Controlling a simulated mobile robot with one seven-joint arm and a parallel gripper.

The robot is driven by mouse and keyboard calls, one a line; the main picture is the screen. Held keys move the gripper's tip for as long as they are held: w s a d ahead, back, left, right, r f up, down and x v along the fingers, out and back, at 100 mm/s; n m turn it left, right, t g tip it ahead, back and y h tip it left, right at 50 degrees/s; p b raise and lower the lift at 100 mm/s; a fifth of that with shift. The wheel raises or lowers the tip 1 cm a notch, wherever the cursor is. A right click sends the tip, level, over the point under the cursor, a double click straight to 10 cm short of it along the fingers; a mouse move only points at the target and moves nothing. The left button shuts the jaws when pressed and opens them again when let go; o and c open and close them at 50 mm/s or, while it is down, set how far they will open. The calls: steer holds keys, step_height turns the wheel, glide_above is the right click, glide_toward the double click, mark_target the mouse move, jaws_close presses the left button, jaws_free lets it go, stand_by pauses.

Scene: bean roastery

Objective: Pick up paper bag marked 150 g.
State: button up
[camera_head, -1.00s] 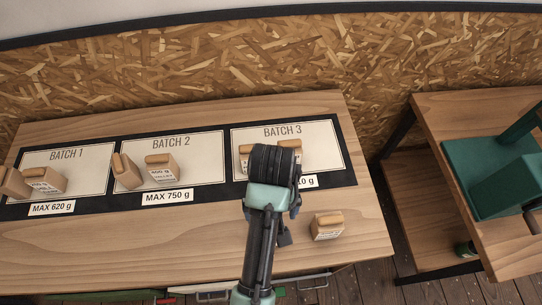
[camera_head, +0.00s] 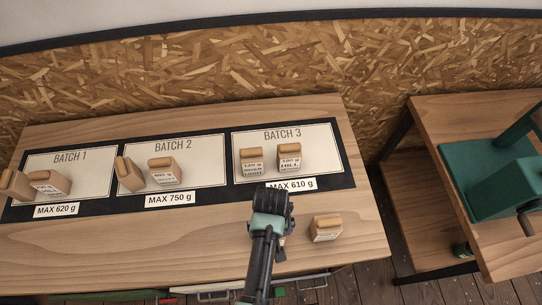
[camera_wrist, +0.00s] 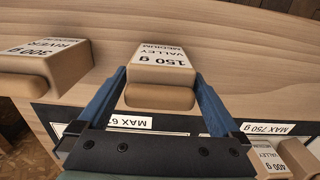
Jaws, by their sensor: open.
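The paper bag marked 150 g (camera_wrist: 162,70), labelled Valley Medium, shows in the wrist view, its rolled tan top towards me. My gripper (camera_wrist: 160,78) is open, with one blue finger on each side of the bag. I cannot tell how far down the fingers reach or whether they touch it. In the head view my gripper (camera_head: 271,205) is above the table in front of the Batch 3 area, and the 150 g bag is hidden by it.
A 300 g River Medium bag (camera_wrist: 48,65) stands close beside, also seen in the head view (camera_head: 327,228). Two bags (camera_head: 251,162) (camera_head: 289,157) stand on the Batch 3 area (camera_head: 325,150). More bags stand on Batch 2 (camera_head: 205,170) and Batch 1 (camera_head: 100,165).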

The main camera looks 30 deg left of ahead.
steer(key=c, duration=1.1)
steer(key=shift+c, duration=0.6)
steer(key=shift+w+r, duration=0.1)
